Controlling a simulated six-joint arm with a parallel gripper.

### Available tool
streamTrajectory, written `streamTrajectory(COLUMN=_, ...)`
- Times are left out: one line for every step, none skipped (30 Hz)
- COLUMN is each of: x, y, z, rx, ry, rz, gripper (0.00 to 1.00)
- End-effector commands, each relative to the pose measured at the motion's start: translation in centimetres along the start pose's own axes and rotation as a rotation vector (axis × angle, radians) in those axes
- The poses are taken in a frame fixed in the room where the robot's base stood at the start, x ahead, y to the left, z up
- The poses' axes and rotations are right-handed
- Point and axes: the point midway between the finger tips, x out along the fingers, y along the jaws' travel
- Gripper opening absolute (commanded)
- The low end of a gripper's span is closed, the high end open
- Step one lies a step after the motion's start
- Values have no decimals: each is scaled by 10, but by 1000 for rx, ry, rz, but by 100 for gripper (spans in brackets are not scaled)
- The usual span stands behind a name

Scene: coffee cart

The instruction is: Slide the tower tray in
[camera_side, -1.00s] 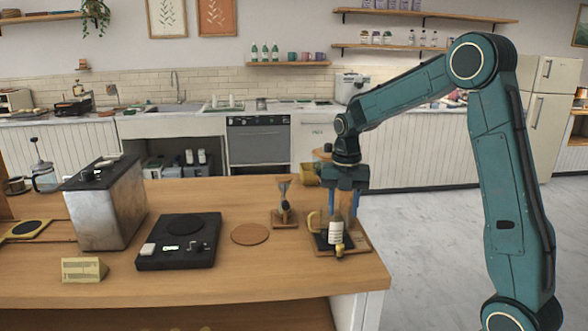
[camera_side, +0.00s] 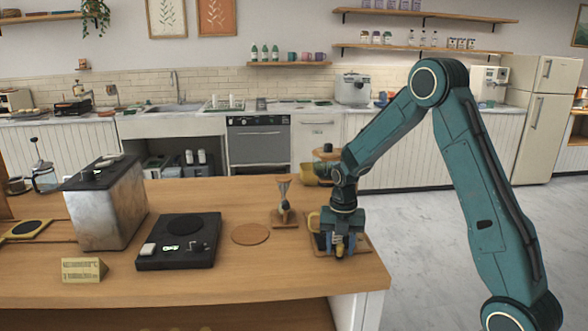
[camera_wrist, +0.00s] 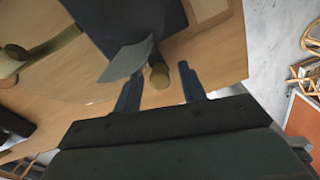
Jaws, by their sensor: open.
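The tower stands at the right end of the wooden counter on a wooden base (camera_side: 365,246). Its dark tray (camera_wrist: 130,18) shows at the top of the wrist view, lying on the wooden base. A short round wooden knob (camera_wrist: 160,76) sits at the tray's near edge; it also shows in the side view (camera_side: 339,242). My gripper (camera_side: 340,250) points down at the tower's front and hides much of it. In the wrist view my gripper (camera_wrist: 161,88) is open, with one blue finger on each side of the knob. I cannot tell whether either finger touches it.
A black scale (camera_side: 180,241), a round coaster (camera_side: 250,234) and a dripper stand (camera_side: 284,212) are left of the tower. A metal box-shaped machine (camera_side: 106,205) and a small tan sign (camera_side: 83,270) are farther left.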

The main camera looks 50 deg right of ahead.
Motion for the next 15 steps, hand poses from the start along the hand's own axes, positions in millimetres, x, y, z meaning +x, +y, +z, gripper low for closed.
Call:
streamTrajectory(x=1, y=0, z=0, rx=0, ry=1, rz=0, gripper=41)
streamTrajectory(x=1, y=0, z=0, rx=0, ry=0, rz=0, gripper=41)
streamTrajectory(x=1, y=0, z=0, rx=0, ry=0, rz=0, gripper=41)
streamTrajectory(x=1, y=0, z=0, rx=0, ry=0, rz=0, gripper=41)
streamTrajectory(x=1, y=0, z=0, rx=0, ry=0, rz=0, gripper=41)
streamTrajectory(x=1, y=0, z=0, rx=0, ry=0, rz=0, gripper=41)
streamTrajectory(x=1, y=0, z=0, rx=0, ry=0, rz=0, gripper=41)
streamTrajectory(x=1, y=0, z=0, rx=0, ry=0, rz=0, gripper=41)
streamTrajectory(x=1, y=0, z=0, rx=0, ry=0, rz=0, gripper=35)
streamTrajectory(x=1, y=0, z=0, rx=0, ry=0, rz=0, gripper=29)
streamTrajectory(x=1, y=0, z=0, rx=0, ry=0, rz=0, gripper=23)
streamTrajectory(x=1, y=0, z=0, rx=0, ry=0, rz=0, gripper=16)
streamTrajectory(x=1, y=0, z=0, rx=0, ry=0, rz=0, gripper=10)
streamTrajectory(x=1, y=0, z=0, rx=0, ry=0, rz=0, gripper=4)
streamTrajectory(x=1, y=0, z=0, rx=0, ry=0, rz=0, gripper=0)
